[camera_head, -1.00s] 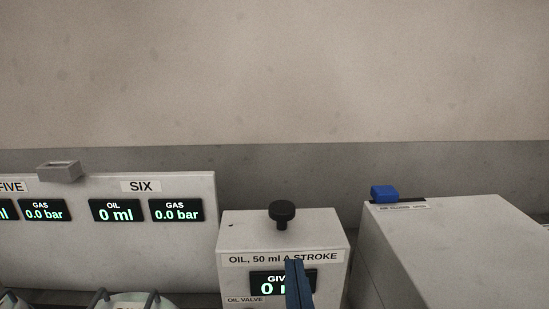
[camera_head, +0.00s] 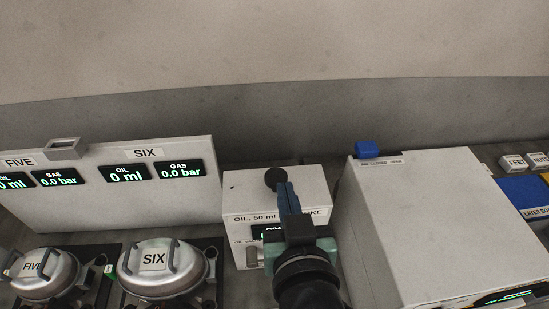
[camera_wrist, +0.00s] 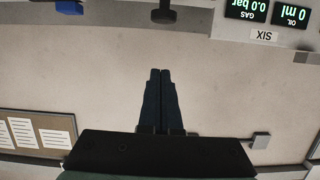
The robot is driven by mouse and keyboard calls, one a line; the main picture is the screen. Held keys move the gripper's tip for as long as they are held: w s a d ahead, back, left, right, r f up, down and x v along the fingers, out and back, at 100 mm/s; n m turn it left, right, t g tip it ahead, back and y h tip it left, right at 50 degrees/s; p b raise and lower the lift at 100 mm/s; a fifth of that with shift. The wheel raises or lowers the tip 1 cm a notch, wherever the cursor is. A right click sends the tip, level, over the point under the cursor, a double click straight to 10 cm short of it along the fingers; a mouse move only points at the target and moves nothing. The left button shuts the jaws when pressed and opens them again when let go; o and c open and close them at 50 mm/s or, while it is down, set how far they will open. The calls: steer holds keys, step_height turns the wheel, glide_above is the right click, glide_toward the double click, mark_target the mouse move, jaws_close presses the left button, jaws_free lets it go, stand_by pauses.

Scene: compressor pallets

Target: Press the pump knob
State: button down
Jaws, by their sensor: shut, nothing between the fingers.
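The black round pump knob (camera_head: 273,176) stands on top of the white oil box (camera_head: 237,190) in the head view, partly hidden by my gripper (camera_head: 283,187). The box carries the label "OIL, 50 ml A STROKE", now partly covered, and its display is mostly hidden. My gripper's blue fingers are together and empty, in front of the knob in this view. In the wrist view, the dark knob (camera_wrist: 163,14) is at the top edge, and the closed fingertips (camera_wrist: 160,73) are apart from it. Whether the fingers are above the knob's height is hard to tell.
A white panel (camera_head: 100,205) with displays stands left, with round compressors labelled FIVE (camera_head: 42,280) and SIX (camera_head: 165,275) before it. A larger white box (camera_head: 420,215) with a blue block (camera_head: 367,149) stands right. The wall behind is bare.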

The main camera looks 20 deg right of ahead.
steer(key=shift+f, duration=0.1)
stand_by(0.3)
steer(key=b, duration=0.5)
glide_above(278, 177)
steer(key=s, duration=0.1)
steer(key=shift+s+a+f, duration=0.1)
steer(key=shift+f, duration=0.5)
steer(key=shift+s+a+f, duration=0.1)
steer(key=shift+f, duration=0.5)
step_height(278, 177, down, 3)
steer(key=shift+r+p, duration=0.1)
steer(key=shift+p, duration=0.25)
steer(key=shift+s+a+f, duration=0.1)
steer(key=shift+f, duration=0.55)
steer(key=shift+f, duration=0.1)
